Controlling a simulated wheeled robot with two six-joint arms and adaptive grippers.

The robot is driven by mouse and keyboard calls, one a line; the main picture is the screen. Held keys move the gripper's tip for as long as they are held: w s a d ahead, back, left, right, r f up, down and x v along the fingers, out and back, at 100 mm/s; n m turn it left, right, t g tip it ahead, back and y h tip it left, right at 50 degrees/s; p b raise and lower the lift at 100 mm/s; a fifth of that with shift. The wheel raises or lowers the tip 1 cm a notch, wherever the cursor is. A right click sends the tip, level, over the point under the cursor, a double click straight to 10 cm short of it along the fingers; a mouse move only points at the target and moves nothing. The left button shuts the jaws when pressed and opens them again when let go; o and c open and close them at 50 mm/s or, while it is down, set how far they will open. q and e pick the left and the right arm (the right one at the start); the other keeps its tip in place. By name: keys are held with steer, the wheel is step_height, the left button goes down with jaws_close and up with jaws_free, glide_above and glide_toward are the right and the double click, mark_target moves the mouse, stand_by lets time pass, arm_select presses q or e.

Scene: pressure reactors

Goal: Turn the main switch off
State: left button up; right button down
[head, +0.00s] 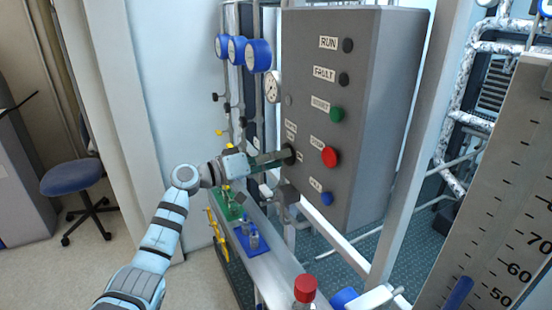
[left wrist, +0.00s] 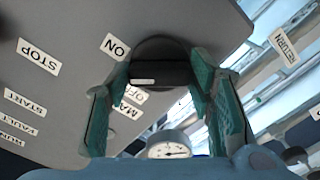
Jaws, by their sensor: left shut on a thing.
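The main switch is a black rotary knob (left wrist: 160,50) on the grey control panel (head: 385,100). In the left wrist view, which sees the panel upside down, a white bar shows on the knob, with the ON label (left wrist: 115,46) and the partly covered OFF label (left wrist: 132,93) beside it. My left gripper (head: 284,157) reaches the panel from the left. Its green fingers, also seen in the left wrist view (left wrist: 160,72), are shut on the knob from both sides. In the head view the fingers hide part of the knob. My right gripper is not in view.
The panel also carries a green button (head: 337,114), a red button (head: 330,156) and a blue button (head: 327,198). Blue gauges (head: 258,55) and pipes stand left of it.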

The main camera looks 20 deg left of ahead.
arm_select(q)
steer(key=n+p, duration=0.3)
steer(key=n, duration=0.7)
steer(key=shift+p, duration=0.3)
steer(key=shift+f, duration=0.1)
steer(key=o, duration=1.2)
steer(key=shift+c, duration=0.2)
